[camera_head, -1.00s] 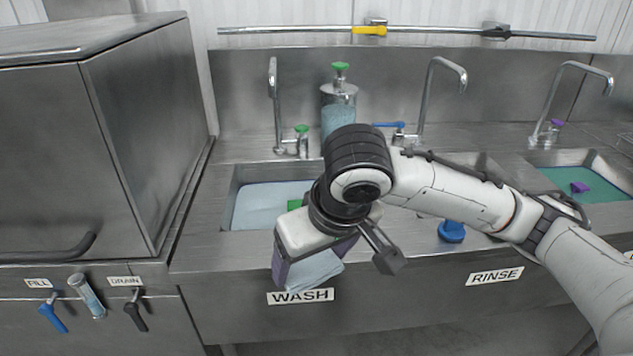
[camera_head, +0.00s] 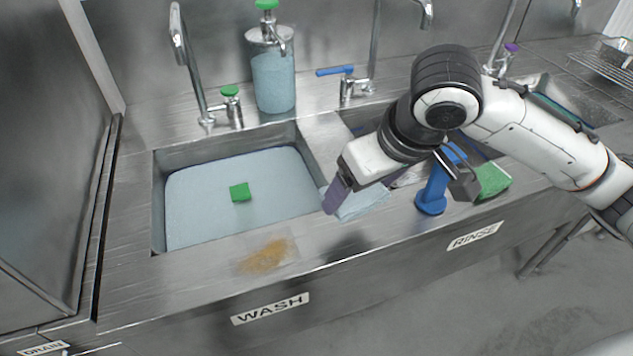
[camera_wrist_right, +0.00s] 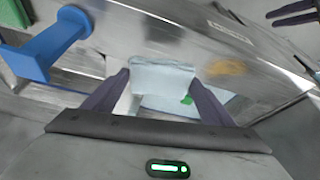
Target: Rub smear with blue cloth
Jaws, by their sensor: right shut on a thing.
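The smear (camera_head: 265,255) is an orange-brown patch on the steel front rim of the wash sink, above the WASH label. It also shows in the right wrist view (camera_wrist_right: 228,67). My right gripper (camera_head: 385,192) is shut on the light blue cloth (camera_head: 362,204), to the right of the smear and apart from it. The cloth hangs between the fingers near the counter between the sinks; I cannot tell if it touches. In the right wrist view the cloth (camera_wrist_right: 160,78) spans the fingers. My left gripper (camera_wrist_right: 290,12) shows only at that view's upper right corner, its dark fingers apart.
The wash sink (camera_head: 158,205) holds pale blue water with a green block (camera_head: 240,192). A blue stand-like object (camera_head: 432,195) and a green sponge (camera_head: 493,180) stand close on the right. A soap dispenser (camera_head: 272,80) and taps are behind. The front rim around the smear is clear.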

